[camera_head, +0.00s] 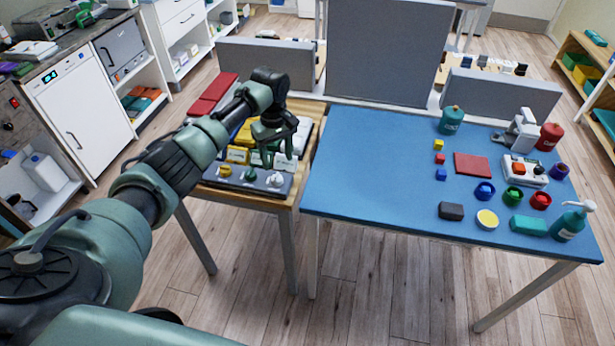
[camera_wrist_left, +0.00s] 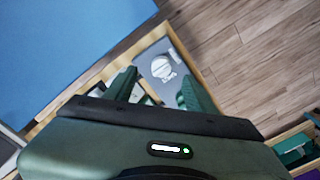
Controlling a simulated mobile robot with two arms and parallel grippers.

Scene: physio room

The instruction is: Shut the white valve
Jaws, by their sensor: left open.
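The white valve (camera_head: 275,180) is a small round knob at the right end of a grey panel (camera_head: 240,184) along the front edge of the wooden side table. It also shows in the left wrist view (camera_wrist_left: 161,68), beyond and between my finger tips. A green valve (camera_head: 250,174) and a yellow valve (camera_head: 224,170) sit to its left. My left gripper (camera_head: 278,156) is open, pointing down, above and just behind the white valve in the picture, and appears apart from it. The fingers also show in the left wrist view (camera_wrist_left: 158,88). My right gripper is not in view.
Yellow and white boxes (camera_head: 238,155) stand behind the panel, close to my left gripper. Red items (camera_head: 212,93) lie at the table's back left. The blue table (camera_head: 365,180) adjoins on the right; its left half is clear. Grey dividers (camera_head: 385,50) stand behind.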

